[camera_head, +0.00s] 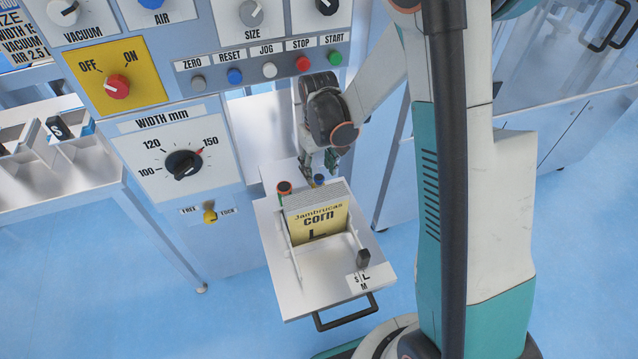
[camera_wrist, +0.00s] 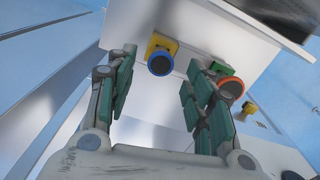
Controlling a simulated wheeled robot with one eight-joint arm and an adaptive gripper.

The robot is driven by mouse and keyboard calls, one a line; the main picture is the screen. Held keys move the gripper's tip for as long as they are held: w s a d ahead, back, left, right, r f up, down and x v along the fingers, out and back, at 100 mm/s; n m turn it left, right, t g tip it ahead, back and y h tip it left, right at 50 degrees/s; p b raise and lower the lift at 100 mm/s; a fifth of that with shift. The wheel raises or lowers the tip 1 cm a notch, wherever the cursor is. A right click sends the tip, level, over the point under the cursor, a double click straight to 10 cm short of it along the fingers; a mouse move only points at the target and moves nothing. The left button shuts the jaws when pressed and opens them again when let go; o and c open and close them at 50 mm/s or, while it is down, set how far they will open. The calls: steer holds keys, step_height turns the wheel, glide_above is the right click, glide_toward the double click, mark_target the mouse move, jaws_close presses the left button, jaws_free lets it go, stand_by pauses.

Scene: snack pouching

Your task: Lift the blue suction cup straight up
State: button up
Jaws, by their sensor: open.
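The blue suction cup (camera_wrist: 159,64) is a blue ring with a dark centre on a yellow base. In the wrist view it shows in the gap between my fingertips, touching neither. In the head view a small part of the blue cup (camera_head: 319,178) shows behind the pouch stack, just below my gripper (camera_head: 331,160). My gripper is open and empty, also in the wrist view (camera_wrist: 161,60). How deep the cup sits between the fingers is hard to tell. An orange-ringed cup (camera_wrist: 232,88) on a green base shows beside the right finger, partly covered by it.
A white tray (camera_head: 322,284) with a black handle holds a stack of yellow corn pouches (camera_head: 318,222). The orange cup (camera_head: 284,187) stands at the tray's back left. A control panel (camera_head: 172,125) with knobs and buttons rises close on the left.

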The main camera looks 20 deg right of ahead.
step_height(320, 180, down, 5)
steer(key=shift+s+r+b, duration=0.1)
steer(key=shift+r+b, duration=0.05)
steer(key=shift+b, duration=0.9)
steer(key=shift+r, duration=0.1)
steer(key=c, duration=1.1)
steer(key=shift+r, duration=0.1)
step_height(320, 180, up, 20)
steer(key=p, duration=0.7)
step_height(320, 180, up, 4)
steer(key=p, duration=0.3)
glide_above(319, 177)
